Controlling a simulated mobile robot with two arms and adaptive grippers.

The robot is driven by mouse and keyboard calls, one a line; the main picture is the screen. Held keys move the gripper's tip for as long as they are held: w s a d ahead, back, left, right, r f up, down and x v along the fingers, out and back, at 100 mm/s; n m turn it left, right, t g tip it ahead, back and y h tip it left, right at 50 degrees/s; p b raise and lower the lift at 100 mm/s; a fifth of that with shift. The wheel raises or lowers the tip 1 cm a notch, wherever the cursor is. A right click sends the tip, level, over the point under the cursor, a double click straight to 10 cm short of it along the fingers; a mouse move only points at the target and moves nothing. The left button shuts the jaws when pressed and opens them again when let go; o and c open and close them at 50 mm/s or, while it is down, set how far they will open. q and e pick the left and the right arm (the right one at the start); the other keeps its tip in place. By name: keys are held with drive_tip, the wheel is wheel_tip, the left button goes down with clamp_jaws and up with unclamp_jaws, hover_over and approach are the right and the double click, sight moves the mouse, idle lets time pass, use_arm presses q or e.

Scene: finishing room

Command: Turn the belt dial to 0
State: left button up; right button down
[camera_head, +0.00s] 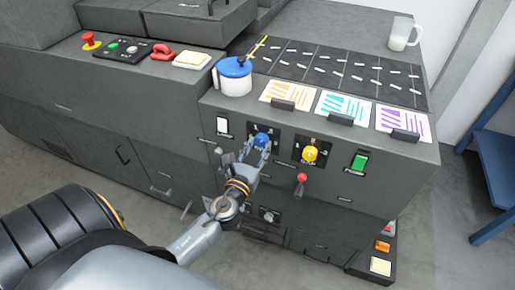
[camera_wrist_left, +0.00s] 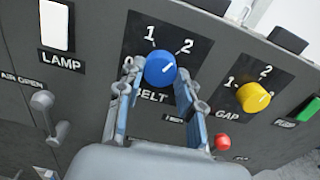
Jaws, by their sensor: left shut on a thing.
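The blue belt dial (camera_head: 261,139) sits on a black plate on the front of the grey machine. In the left wrist view the belt dial (camera_wrist_left: 160,67) has a 0 at its left, a 1 above and a 2 at upper right. A short white line shows on its face; I cannot tell surely which number it points at. My left gripper (camera_head: 258,151) is at the dial, and in the left wrist view its fingers (camera_wrist_left: 153,86) lie on either side of the knob, shut on it. The left finger partly covers the 0. My right gripper is not in view.
The yellow gap dial (camera_head: 309,154) is close on the right, with a red-knobbed lever (camera_head: 301,178) below and a green switch (camera_head: 359,161) beyond. A white lamp switch (camera_head: 222,126) is on the left. A blue-lidded pot (camera_head: 234,78) stands above on the ledge.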

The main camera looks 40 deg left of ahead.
use_arm(q)
drive_tip(key=n, duration=0.3)
drive_tip(key=shift+n+b, duration=0.3)
drive_tip(key=shift+b, duration=0.1)
drive_tip(key=n, duration=0.3)
drive_tip(key=shift+n, duration=0.3)
drive_tip(key=n, duration=0.3)
drive_tip(key=shift+n+b, duration=0.3)
drive_tip(key=shift+b, duration=0.1)
drive_tip(key=n, duration=0.3)
drive_tip(key=shift+n, duration=0.3)
drive_tip(key=n+p, duration=0.1)
drive_tip(key=n, duration=0.4)
drive_tip(key=shift+r, duration=0.1)
drive_tip(key=n+p, duration=0.1)
drive_tip(key=n, duration=0.3)
drive_tip(key=shift+p, duration=0.3)
drive_tip(key=shift+n+p, duration=0.35)
drive_tip(key=shift+n, duration=0.85)
